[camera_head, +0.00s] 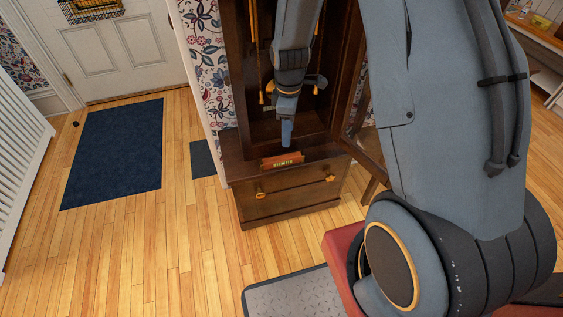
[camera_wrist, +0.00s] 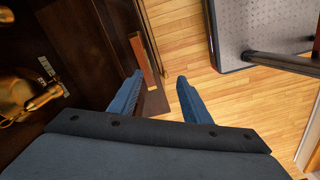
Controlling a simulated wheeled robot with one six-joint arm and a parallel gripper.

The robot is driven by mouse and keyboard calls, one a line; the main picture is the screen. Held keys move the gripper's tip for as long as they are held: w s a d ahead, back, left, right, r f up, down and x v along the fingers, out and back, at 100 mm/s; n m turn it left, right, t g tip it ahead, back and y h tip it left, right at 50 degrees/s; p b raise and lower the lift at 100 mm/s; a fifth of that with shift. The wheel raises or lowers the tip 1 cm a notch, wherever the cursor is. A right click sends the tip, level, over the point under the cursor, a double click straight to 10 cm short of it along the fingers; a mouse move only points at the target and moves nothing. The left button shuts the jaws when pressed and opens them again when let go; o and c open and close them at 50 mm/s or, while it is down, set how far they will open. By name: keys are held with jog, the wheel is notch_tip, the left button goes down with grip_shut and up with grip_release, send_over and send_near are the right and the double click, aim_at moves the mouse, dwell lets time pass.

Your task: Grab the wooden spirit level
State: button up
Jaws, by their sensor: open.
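The wooden spirit level (camera_head: 282,161) is a reddish-brown bar with a pale marking in its middle. It lies on the front ledge of the dark wooden clock case (camera_head: 250,174), above the drawer. In the wrist view the level (camera_wrist: 141,60) shows as a narrow bar just beyond the left finger. My gripper (camera_head: 286,134) points down just above and behind the level in the head view. In the wrist view its two blue fingers (camera_wrist: 160,78) are apart, with nothing between them. The level appears left of the middle of the gap, and whether a finger touches it cannot be told.
The clock's glass door (camera_head: 358,119) stands open to the right of the case. Brass parts (camera_wrist: 38,100) hang inside at the left of the wrist view.

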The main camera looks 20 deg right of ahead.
aim_at(282, 157)
jog(key=w+f+n, duration=0.1)
jog(key=f, duration=0.3)
jog(key=w+f+n, duration=0.1)
jog(key=f+n, duration=0.1)
jog(key=f, duration=0.2)
jog(key=w+f+n, duration=0.2)
jog(key=f, duration=0.1)
jog(key=shift+w+d+f, duration=0.1)
jog(key=shift+f, duration=0.3)
jog(key=shift+w+a+f, duration=0.1)
jog(key=shift+w+f, duration=0.05)
jog(key=shift+f, duration=1)
jog(key=shift+w+a+f, duration=0.1)
jog(key=shift+w+f, duration=0.05)
jog(key=shift+f, duration=1)
jog(key=shift+w+a+f, duration=0.1)
jog(key=shift+w+f, duration=0.05)
jog(key=shift+f, duration=1)
grip_shut()
